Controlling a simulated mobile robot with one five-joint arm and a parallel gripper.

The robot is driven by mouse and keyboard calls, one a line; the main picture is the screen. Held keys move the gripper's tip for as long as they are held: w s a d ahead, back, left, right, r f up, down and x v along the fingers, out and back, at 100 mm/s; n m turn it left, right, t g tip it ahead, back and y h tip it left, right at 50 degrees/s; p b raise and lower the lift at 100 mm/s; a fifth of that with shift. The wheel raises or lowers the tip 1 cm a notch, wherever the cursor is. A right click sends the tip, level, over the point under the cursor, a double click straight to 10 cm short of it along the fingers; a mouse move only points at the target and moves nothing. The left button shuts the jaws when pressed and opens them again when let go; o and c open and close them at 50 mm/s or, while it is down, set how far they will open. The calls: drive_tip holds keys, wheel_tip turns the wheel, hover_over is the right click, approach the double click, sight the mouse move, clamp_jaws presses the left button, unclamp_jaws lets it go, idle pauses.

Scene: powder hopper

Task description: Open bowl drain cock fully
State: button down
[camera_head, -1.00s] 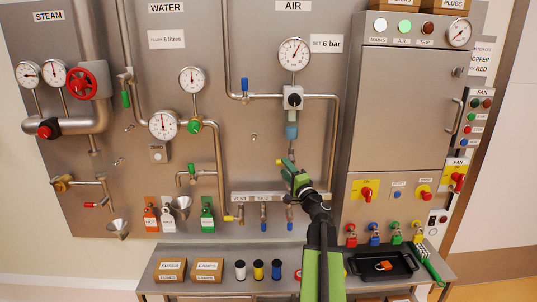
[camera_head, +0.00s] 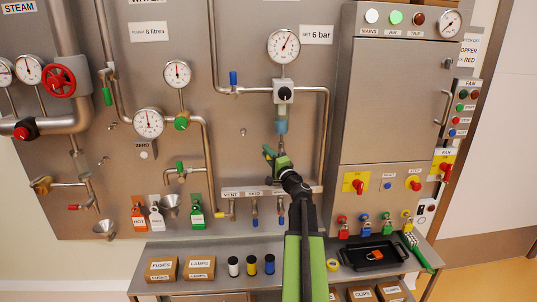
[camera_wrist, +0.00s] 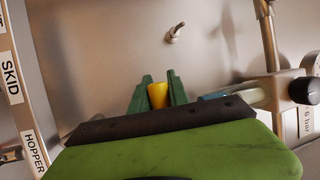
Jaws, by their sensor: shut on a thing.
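A pale blue bowl (camera_head: 282,127) hangs under the black-knobbed regulator (camera_head: 284,92) on the air line. It also shows in part in the wrist view (camera_wrist: 213,97), just right of my fingers. My gripper (camera_head: 270,152) is just below the bowl, its green fingers pointing up and left. In the wrist view my gripper (camera_wrist: 158,94) is shut on a yellow cock handle (camera_wrist: 158,96), with the handle between the two fingers. In the head view the handle and the cock body are mostly hidden by my gripper, so the cock's angle cannot be told there.
Pipework (camera_head: 325,130) runs down close right of my gripper. A manifold with blue-handled valves (camera_head: 254,221) lies below. A cabinet (camera_head: 385,115) stands on the right. The panel left of my gripper has free room.

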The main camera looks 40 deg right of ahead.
drive_tip(key=shift+s, duration=0.1)
drive_tip(key=shift+s+d+r+m+h+b, duration=0.15)
drive_tip(key=shift+r+m+h, duration=0.4)
drive_tip(key=shift+m, duration=0.7)
drive_tip(key=shift+s+d+r+m+h+b, duration=0.15)
drive_tip(key=shift+r+m+h+b, duration=0.15)
drive_tip(key=shift+m+h, duration=0.7)
drive_tip(key=shift+s+d+r+m+h+b, duration=0.15)
drive_tip(key=shift+r+m+h, duration=0.25)
drive_tip(key=shift+m, duration=1.15)
drive_tip(key=shift+w+r+t, duration=0.1)
drive_tip(key=shift+t, duration=0.2)
drive_tip(key=c, duration=1.3)
unclamp_jaws()
drive_tip(key=shift+o, duration=0.2)
